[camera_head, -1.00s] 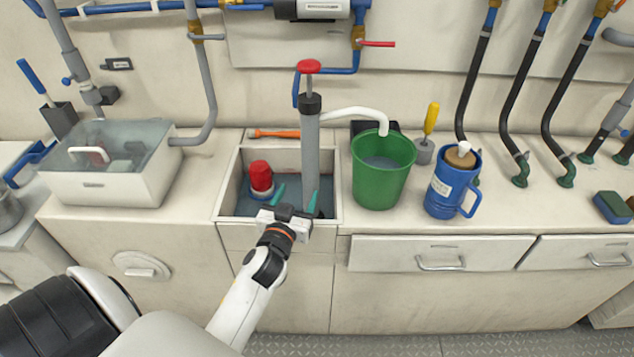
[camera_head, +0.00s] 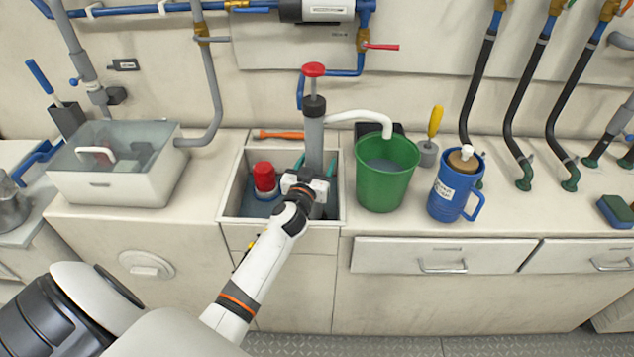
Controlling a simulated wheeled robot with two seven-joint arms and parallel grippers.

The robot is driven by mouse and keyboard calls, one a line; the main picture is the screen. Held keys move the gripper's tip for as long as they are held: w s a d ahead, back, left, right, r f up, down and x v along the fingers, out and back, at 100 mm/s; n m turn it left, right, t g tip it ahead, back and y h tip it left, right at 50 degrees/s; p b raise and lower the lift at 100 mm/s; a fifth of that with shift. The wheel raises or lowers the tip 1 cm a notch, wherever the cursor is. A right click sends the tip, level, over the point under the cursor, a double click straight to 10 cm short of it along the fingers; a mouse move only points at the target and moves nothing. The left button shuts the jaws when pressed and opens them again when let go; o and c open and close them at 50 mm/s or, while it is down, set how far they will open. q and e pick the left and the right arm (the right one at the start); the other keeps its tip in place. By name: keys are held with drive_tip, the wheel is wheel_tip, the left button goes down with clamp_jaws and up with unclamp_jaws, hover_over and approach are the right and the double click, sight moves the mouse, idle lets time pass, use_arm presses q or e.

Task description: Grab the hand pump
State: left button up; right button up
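The hand pump (camera_head: 314,130) stands upright in the open sink-like well (camera_head: 232,187). It has a red knob on top, a grey tube and a white curved spout that reaches over the green bucket (camera_head: 385,185). My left gripper (camera_head: 317,162) comes in from the front, low on the grey tube. Its teal fingertips show on either side of the tube, apart, and look open around it. The wrist hides the tube's lower end. My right gripper is not in view.
A red-capped object (camera_head: 264,178) sits in the well just left of my gripper. A blue jug (camera_head: 453,188) stands right of the bucket. A clear-lidded box (camera_head: 115,175) is at left. An orange-handled tool (camera_head: 280,134) lies behind the well.

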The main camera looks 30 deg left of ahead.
use_arm(q)
drive_tip(key=shift+w, duration=0.25)
clamp_jaws()
